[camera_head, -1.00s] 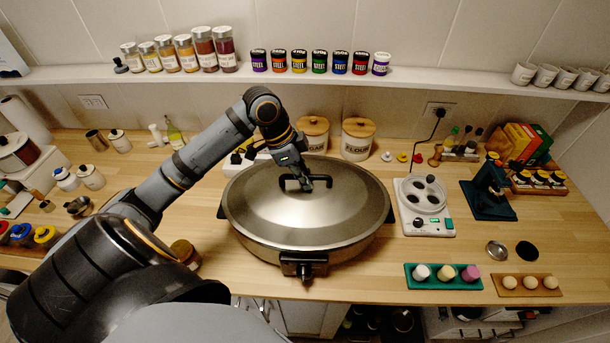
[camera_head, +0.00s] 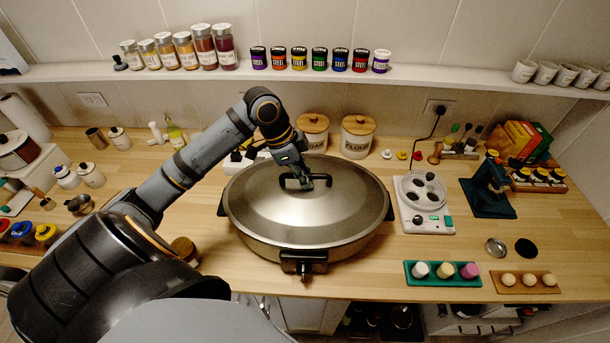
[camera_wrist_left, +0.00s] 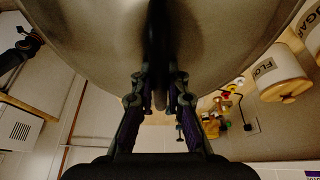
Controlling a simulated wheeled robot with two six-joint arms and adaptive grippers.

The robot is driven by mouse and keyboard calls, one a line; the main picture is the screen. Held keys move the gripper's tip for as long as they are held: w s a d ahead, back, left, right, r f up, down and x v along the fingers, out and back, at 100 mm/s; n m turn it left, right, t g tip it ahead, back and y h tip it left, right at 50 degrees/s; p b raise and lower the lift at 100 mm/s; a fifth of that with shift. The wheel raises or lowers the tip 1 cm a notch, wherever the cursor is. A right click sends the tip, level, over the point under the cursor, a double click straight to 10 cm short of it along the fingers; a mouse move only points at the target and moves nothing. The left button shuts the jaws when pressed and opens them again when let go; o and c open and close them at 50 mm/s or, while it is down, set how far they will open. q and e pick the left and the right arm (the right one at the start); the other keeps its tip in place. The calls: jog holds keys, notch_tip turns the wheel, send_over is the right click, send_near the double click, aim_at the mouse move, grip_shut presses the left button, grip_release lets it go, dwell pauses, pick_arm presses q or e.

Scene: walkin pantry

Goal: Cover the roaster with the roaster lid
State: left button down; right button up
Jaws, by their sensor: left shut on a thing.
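The roaster (camera_head: 335,252) is a large round metal pan with dark handles, standing on the wooden counter in the head view. The domed steel roaster lid (camera_head: 270,212) lies over the roaster's opening and looks level with its rim. A small gap under the lid cannot be ruled out from this angle. My left gripper (camera_head: 306,183) is shut on the lid's dark top handle. In the left wrist view the fingers of my left gripper (camera_wrist_left: 160,100) close on the dark handle, with the lid's surface (camera_wrist_left: 90,45) filling the top. My right gripper is not in view.
Sugar and flour canisters (camera_head: 357,137) stand behind the roaster. A white burner device (camera_head: 424,204) is close on its right. A green tray (camera_head: 442,275) and a wooden tray (camera_head: 526,284) lie near the front edge.

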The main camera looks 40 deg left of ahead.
pick_arm(q)
jog(key=shift+f, duration=0.15)
jog(key=c, duration=1.3)
grip_release()
jog(key=v, duration=0.6)
jog(key=shift+s+a, duration=0.15)
jog(key=shift+s, duration=0.05)
jog(key=shift+r, duration=0.7)
